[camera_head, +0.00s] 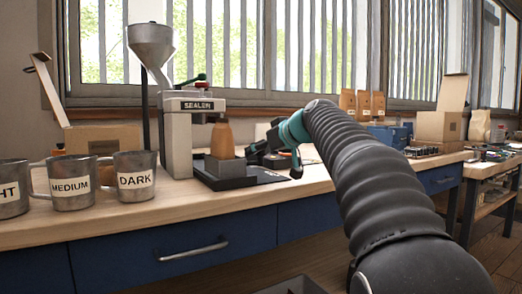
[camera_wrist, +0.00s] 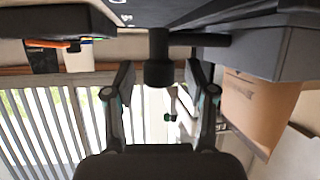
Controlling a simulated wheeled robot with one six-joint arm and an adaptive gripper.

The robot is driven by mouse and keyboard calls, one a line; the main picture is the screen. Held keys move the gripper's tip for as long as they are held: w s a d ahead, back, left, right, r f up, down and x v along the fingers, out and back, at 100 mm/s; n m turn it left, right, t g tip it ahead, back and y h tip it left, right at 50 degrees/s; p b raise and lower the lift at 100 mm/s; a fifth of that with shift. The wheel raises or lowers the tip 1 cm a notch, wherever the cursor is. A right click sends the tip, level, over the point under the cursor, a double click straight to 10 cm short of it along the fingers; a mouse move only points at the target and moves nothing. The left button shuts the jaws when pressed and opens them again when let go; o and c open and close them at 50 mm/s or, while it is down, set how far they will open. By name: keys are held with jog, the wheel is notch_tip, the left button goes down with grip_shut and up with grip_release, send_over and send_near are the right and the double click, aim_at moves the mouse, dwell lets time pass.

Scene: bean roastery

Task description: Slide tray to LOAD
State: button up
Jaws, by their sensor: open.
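The grey tray (camera_head: 225,168) holds an upright brown bag (camera_head: 221,138) and sits on a dark base beside the sealer. In the wrist view, which looks upside down, the tray (camera_wrist: 268,48) and bag (camera_wrist: 258,105) are at the right. A dark round knob (camera_wrist: 158,73) on a short post, with a bar running towards the tray, lies between my fingers. My gripper (camera_head: 262,147) is just right of the tray. Its fingers are open on both sides of the knob (camera_wrist: 159,80), with gaps showing. White marking (camera_wrist: 125,17) shows partly on the dark surface; I cannot read LOAD.
The sealer (camera_head: 178,130) with its hopper stands left of the tray. Mugs marked MEDIUM (camera_head: 72,186) and DARK (camera_head: 135,178) stand at the left. Several brown bags (camera_head: 363,104) and an open carton (camera_head: 438,125) are at the back right. The bench front edge is clear.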

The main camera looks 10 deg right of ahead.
jog(key=v, duration=1.2)
jog(key=shift+f, duration=0.1)
jog(key=s+a+f+m+g+h+p, duration=0.1)
jog(key=s+a+f+g+p, duration=0.1)
jog(key=s+f, duration=0.8)
jog(key=s+a+f+m+g+h+p, duration=0.2)
jog(key=s+f+p, duration=0.1)
jog(key=s+f, duration=0.7)
jog(key=s+a+f+m+g+h+p, duration=0.2)
jog(key=s+a+f+p, duration=0.1)
jog(key=s+f, duration=0.7)
jog(key=shift+s+f+g+p, duration=0.25)
jog(key=shift+g+p, duration=0.05)
jog(key=shift+a, duration=0.1)
